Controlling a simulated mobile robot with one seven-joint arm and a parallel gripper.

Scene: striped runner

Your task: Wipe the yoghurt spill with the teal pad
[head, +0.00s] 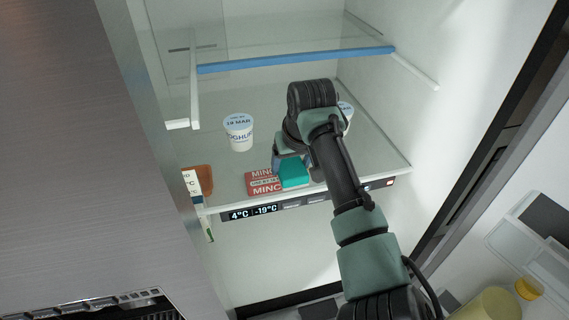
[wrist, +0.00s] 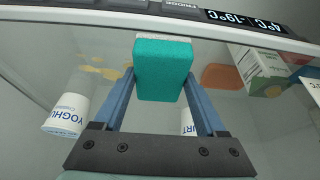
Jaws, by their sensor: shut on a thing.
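The teal pad (head: 294,173) is held between the two blue fingers of my gripper (head: 286,164), near the front edge of the fridge shelf. In the wrist view the teal pad (wrist: 163,68) fills the space between the fingertips and has a pale layer on its far side. The yoghurt spill (wrist: 97,72) shows in the wrist view as scattered pale yellow patches on the glass, left of the pad. Some of it may lie behind the pad. In the head view I cannot make out the spill; my arm covers part of the shelf.
A yoghurt pot (head: 238,134) stands behind the pad; another pot (head: 346,116) is partly hidden by my arm. A red mince pack (head: 263,183) lies close beside the pad. A carton (wrist: 262,70) and an orange-brown item (wrist: 221,77) are nearby. A blue-edged shelf (head: 300,59) is above.

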